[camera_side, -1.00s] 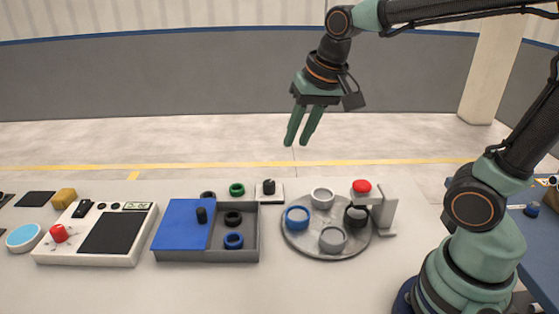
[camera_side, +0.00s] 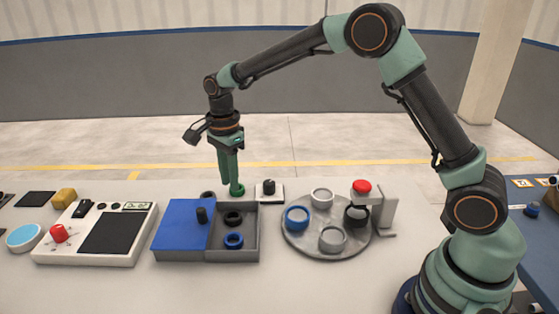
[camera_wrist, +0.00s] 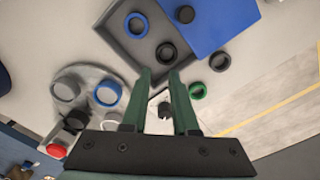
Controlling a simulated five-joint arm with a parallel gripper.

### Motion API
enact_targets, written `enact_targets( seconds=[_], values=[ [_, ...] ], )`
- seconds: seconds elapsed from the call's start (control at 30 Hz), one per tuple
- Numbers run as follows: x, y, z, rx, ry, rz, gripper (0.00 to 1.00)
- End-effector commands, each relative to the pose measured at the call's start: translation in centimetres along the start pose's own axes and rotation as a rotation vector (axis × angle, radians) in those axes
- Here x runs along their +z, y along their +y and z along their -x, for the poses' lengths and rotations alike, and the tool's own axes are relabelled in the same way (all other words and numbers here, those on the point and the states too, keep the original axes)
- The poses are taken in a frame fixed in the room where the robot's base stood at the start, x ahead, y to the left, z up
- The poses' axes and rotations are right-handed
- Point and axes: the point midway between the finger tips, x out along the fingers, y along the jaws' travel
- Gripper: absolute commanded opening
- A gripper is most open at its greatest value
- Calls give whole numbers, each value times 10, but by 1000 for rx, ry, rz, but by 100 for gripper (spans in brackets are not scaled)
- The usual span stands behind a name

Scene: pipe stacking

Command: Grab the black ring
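One black ring (camera_side: 233,218) lies in the grey tray's open part; in the wrist view it shows (camera_wrist: 166,53) ahead of my fingertips. A second black ring (camera_side: 208,195) lies on the table behind the tray; in the wrist view it shows (camera_wrist: 220,62) to the right. A third dark ring (camera_side: 356,215) sits on the round grey plate beneath a red button. My gripper (camera_side: 235,187) points down behind the tray, its fingers overlapping the green ring (camera_side: 239,191) in the side view. In the wrist view the fingertips (camera_wrist: 160,73) are apart with nothing between them.
The grey tray (camera_side: 206,255) has a blue panel (camera_side: 180,225) and a blue ring (camera_side: 233,240). A black peg (camera_side: 269,186) stands on a white base right of the green ring. The round plate (camera_side: 304,245) holds several rings. A white console (camera_side: 90,257) stands left.

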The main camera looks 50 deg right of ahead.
Motion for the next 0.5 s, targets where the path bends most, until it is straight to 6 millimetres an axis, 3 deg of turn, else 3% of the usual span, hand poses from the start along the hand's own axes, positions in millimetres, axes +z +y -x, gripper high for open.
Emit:
enact_targets(
  seconds=[0.3,0.5],
  values=[
    [-1,1,-51,5,1,0,28],
    [-1,1,-65,1,0,0,28]
  ],
)
